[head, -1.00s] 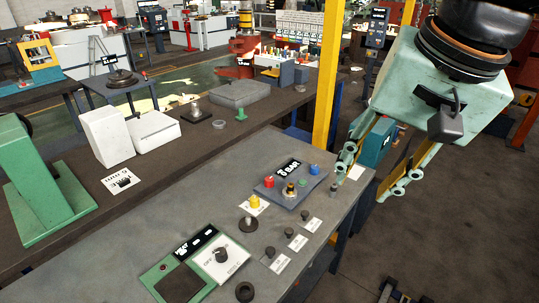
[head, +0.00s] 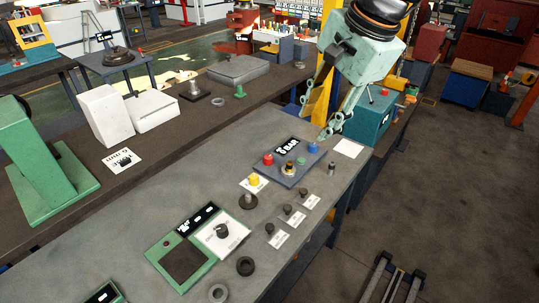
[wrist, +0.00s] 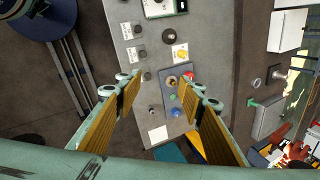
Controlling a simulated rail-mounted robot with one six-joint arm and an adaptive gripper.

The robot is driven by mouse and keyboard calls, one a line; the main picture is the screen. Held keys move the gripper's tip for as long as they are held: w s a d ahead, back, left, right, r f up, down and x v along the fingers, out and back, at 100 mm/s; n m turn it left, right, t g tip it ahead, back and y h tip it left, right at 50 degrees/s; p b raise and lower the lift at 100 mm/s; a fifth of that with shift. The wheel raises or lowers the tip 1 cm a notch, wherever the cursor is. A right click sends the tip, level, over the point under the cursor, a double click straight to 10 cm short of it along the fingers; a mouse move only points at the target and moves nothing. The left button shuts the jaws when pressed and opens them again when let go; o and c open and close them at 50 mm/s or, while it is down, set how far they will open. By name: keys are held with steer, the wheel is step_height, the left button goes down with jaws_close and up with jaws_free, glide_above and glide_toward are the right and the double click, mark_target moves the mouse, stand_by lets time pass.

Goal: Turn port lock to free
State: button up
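I cannot read which control is the port lock. Several small dark knobs (head: 287,210) with white cards stand along the bench's front edge, and a small metal knob (head: 331,168) stands beside the panel. My gripper (head: 316,118) is open and empty, above the panel's far end. In the wrist view its fingers (wrist: 170,90) spread on either side of the panel (wrist: 165,73).
A yellow button (head: 254,180) and a dark round knob (head: 248,202) stand left of the panel. A green-framed unit with a dial (head: 222,231) sits farther left. A yellow post (head: 325,60) rises behind my gripper. The grey bench's rear left is clear.

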steer(key=w+a+f+m+p, duration=0.1)
steer(key=w+a+f+m, duration=0.2)
steer(key=w, duration=0.5)
steer(key=w+a+f+m+p, duration=0.1)
steer(key=w+f+m, duration=0.3)
steer(key=w+f, duration=0.25)
steer(key=m+y+p, duration=0.1)
steer(key=m+p, duration=0.1)
steer(key=m, duration=0.5)
glide_above(269, 157)
steer(key=s+d, duration=0.4)
step_height(269, 157, down, 14)
steer(key=shift+w+d+f+g, duration=0.2)
steer(key=shift+f+g, duration=0.1)
steer(key=shift+f, duration=0.1)
steer(key=shift+a+f, duration=0.1)
steer(key=shift+b+x, duration=1.2)
steer(key=shift+x, duration=5.55)
steer(key=shift+c, duration=0.5)
steer(key=c, duration=0.7)
